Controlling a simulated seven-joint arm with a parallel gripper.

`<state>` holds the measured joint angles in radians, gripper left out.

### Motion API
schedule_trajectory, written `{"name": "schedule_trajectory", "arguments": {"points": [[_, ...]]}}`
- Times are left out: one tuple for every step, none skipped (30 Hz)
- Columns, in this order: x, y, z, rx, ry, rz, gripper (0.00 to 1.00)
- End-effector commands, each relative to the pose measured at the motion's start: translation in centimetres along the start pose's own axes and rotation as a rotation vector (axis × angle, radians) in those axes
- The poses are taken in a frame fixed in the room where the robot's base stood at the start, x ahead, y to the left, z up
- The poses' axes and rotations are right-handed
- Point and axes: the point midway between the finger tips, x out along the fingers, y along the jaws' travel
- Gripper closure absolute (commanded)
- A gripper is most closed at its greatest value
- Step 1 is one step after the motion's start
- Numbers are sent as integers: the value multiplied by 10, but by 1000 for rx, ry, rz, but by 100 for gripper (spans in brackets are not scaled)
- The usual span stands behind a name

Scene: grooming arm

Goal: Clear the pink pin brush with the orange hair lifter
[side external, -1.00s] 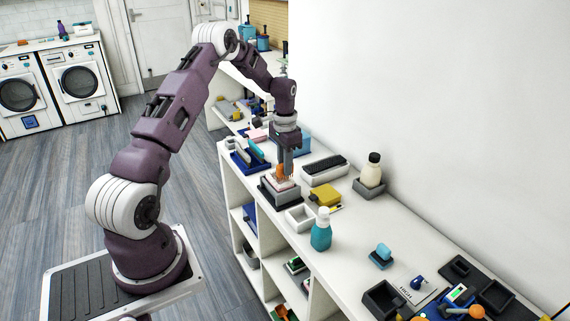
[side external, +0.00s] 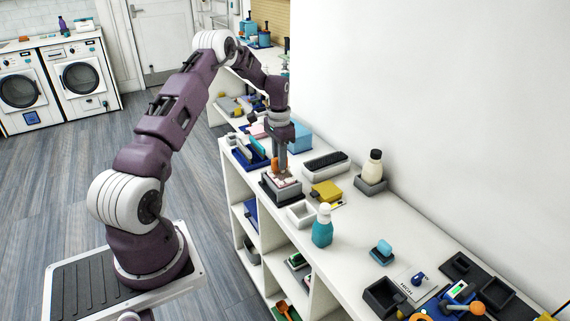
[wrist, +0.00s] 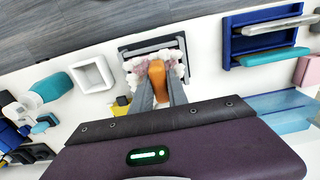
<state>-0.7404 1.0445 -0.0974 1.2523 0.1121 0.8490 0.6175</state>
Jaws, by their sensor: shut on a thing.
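My gripper (side external: 280,160) is shut on the orange hair lifter (side external: 275,163), which also shows between the fingers in the wrist view (wrist: 148,76). The lifter is over the pink pin brush (side external: 284,178), which lies in a dark grey holder (side external: 283,196) on the counter. In the wrist view, pale fluffy hair with pinkish patches (wrist: 133,67) shows on both sides of the lifter. The lifter's working end is at the brush face; the fingers hide part of it, and I cannot tell exactly where it touches.
An empty white tray (side external: 301,213) and a teal spray bottle (side external: 322,228) stand right of the holder. A blue rack (side external: 248,155) is to the left.

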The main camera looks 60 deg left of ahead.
Motion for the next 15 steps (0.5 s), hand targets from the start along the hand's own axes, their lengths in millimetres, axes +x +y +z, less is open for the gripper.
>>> {"name": "schedule_trajectory", "arguments": {"points": [[1, -8, 1, -2, -1, -1, 100], [1, -12, 0, -1, -1, -1, 100], [1, -17, 0, -2, -1, 0, 100], [1, -20, 1, -2, -2, 1, 100], [1, -22, 1, -1, -1, 0, 100], [1, -24, 1, 0, -1, 0, 100], [1, -24, 1, 0, -1, 0, 100], [1, -24, 1, 0, -1, 1, 100], [1, -24, 1, 0, -2, 1, 100], [1, -24, 1, 0, -2, 1, 100], [1, -24, 1, 0, -2, 1, 100], [1, -24, 1, 0, -2, 1, 100], [1, -24, 1, 0, -2, 1, 100], [1, -24, 1, 0, -2, 0, 100], [1, -24, 1, 0, -2, 0, 100]]}}
